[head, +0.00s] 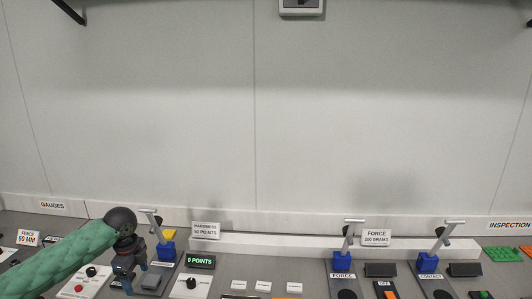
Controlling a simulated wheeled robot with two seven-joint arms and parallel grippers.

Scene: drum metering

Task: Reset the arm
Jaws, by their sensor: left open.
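My left gripper (131,275) hangs low at the left over the bench, at the end of my green-sleeved arm. It points down and is open, with nothing visible between its fingers. Just right of it stands a metal lever arm on a blue block (166,250), with a yellow piece behind it. A second lever on a blue block (342,262) stands at the FORCE station, and a third (428,264) at the CONTACT station. All three levers slant upward with a crossbar at the top. My right gripper is out of view.
A display (200,261) reads 0 POINTS beside a black knob (191,283). A HARDNESS sign (206,230) and a FORCE sign (376,237) stand behind. A red-buttoned panel (88,284) lies under my arm. Green trays (502,254) sit far right. A wall closes the back.

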